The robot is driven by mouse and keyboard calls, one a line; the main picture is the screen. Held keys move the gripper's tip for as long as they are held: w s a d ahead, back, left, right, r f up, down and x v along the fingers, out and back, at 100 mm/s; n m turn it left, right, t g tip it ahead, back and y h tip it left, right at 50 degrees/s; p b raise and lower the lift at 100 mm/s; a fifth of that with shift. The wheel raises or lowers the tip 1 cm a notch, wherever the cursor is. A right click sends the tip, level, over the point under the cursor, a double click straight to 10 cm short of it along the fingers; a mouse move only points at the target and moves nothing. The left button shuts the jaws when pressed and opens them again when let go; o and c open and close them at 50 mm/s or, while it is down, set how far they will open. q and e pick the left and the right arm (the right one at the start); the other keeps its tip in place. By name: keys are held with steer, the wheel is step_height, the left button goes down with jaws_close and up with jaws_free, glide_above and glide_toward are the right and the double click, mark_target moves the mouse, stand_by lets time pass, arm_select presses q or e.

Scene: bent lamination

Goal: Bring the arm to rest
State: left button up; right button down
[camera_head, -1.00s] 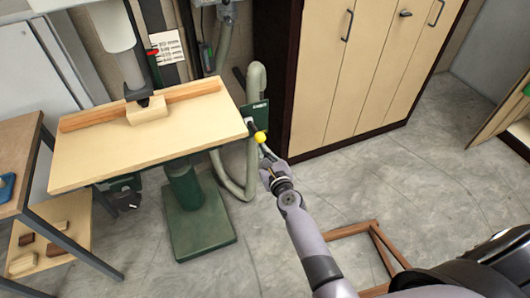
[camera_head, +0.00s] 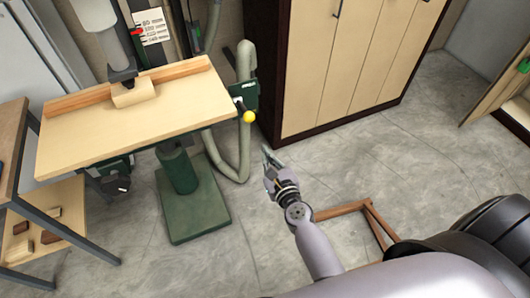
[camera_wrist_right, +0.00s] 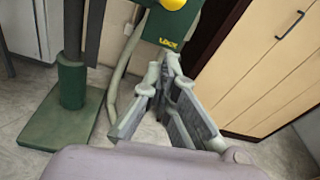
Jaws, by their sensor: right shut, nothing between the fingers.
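My right gripper (camera_head: 268,155) is shut and empty. It hangs over the grey floor, below and to the right of the yellow knob (camera_head: 248,117), and is apart from it. In the right wrist view, the fingers of my right gripper (camera_wrist_right: 168,75) come together in front of the green box with the lock label (camera_wrist_right: 168,28). The yellow knob there (camera_wrist_right: 173,4) is cut off by the top edge. My lilac right forearm reaches up from the bottom in the head view. My left gripper is not in view.
The machine's wooden table (camera_head: 130,125) with its fence stands at left, over a green base (camera_head: 193,208). A tall cabinet (camera_head: 345,65) stands behind the gripper. A wooden frame (camera_head: 372,222) lies on the floor at right. Floor between is clear.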

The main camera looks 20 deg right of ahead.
stand_by(0.3)
steer(key=s+a+f+n+g+y, duration=0.1)
steer(key=s+f+n+g, duration=0.2)
steer(key=s+f+n, duration=0.45)
steer(key=s+a+f+n+g, duration=0.25)
steer(key=f+n, duration=0.25)
steer(key=f, duration=0.6)
steer(key=s+a+f+n+g+y, duration=0.1)
steer(key=s+f+n+g, duration=0.1)
steer(key=s+f+n, duration=0.45)
steer(key=s+d+f+n+g, duration=0.2)
steer(key=s+f+n, duration=0.4)
steer(key=s, duration=0.3)
steer(key=s+d+f+n+g+h, duration=0.1)
steer(key=s+d+f+n+g, duration=0.2)
steer(key=s, duration=0.6)
steer(key=s+d+f+n+g, duration=0.3)
steer(key=s+f+n, duration=0.5)
steer(key=s+n, duration=0.1)
steer(key=shift+d+f+h, duration=0.2)
steer(key=shift+f+h, duration=0.15)
steer(key=shift+h, duration=0.05)
